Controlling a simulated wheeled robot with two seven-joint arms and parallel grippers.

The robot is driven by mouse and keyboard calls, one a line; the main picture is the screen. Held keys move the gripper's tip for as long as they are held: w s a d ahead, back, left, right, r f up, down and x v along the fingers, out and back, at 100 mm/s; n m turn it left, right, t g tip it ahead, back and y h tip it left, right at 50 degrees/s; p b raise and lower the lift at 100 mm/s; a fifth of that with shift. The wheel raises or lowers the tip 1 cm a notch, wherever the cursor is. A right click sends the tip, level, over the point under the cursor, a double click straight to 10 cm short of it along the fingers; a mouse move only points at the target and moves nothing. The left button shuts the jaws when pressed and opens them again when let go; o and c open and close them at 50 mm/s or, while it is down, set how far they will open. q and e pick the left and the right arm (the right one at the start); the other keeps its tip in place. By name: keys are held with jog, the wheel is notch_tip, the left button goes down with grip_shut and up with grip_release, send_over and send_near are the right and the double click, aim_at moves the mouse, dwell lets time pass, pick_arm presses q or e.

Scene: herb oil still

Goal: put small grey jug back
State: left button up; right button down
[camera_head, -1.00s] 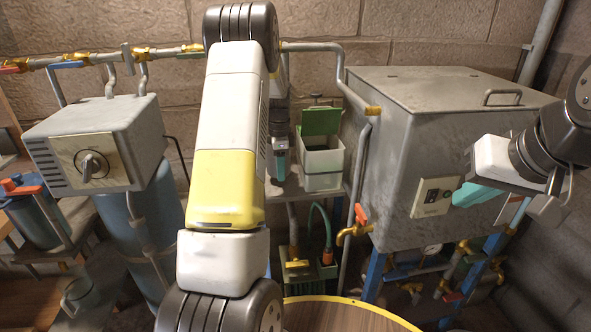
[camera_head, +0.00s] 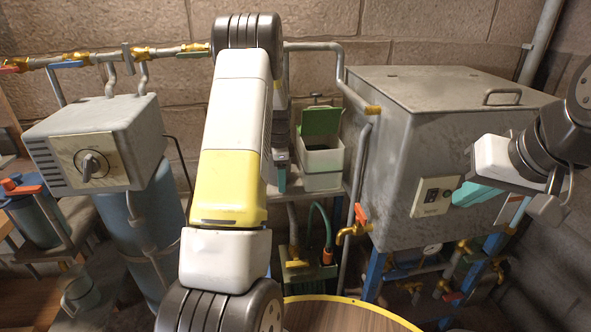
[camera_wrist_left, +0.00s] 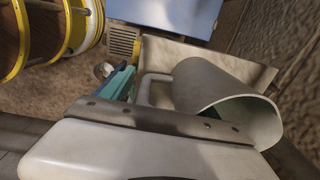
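In the left wrist view a pale grey jug (camera_wrist_left: 228,100) is very close, its wide mouth facing the camera and its handle (camera_wrist_left: 150,90) on the left. Teal fingers of my left gripper (camera_wrist_left: 118,84) are right beside the handle; whether they grip it is not clear. The gripper body hides the lower part of the jug. In the head view my left gripper (camera_head: 281,178) points down behind my arm, left of the white box, and the jug is hidden there. My right gripper (camera_head: 491,202) is at the right, its teal fingers apart and empty, in front of the grey tank.
A white box with a raised green lid (camera_head: 320,158) stands on a shelf close to my left gripper. A grey tank (camera_head: 395,150) stands to its right. Another small jug-like vessel (camera_head: 76,297) is low at the left. A yellow-rimmed round top (camera_head: 345,315) is in front.

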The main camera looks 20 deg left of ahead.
pick_arm(q)
jog(key=r, duration=1.2)
jog(key=shift+s+d+r, duration=0.1)
jog(key=shift+s+r, duration=0.1)
jog(key=s+d+r+n+t+h, duration=0.1)
jog(key=s+d+r+n, duration=0.25)
jog(key=s+r, duration=0.3)
jog(key=s+d+r+n+t, duration=0.2)
jog(key=s+d+r, duration=0.2)
jog(key=s+r, duration=0.25)
jog(key=s+d+n+t, duration=0.1)
jog(key=s+d+n, duration=0.2)
jog(key=s, duration=0.6)
jog(key=s+d+n+t+h, duration=0.1)
jog(key=s+d+n, duration=0.2)
jog(key=s, duration=0.6)
jog(key=shift+s+d+n+t, duration=0.3)
jog(key=shift+d+n+t, duration=0.05)
jog(key=shift+n+t, duration=0.1)
jog(key=shift+r, duration=0.1)
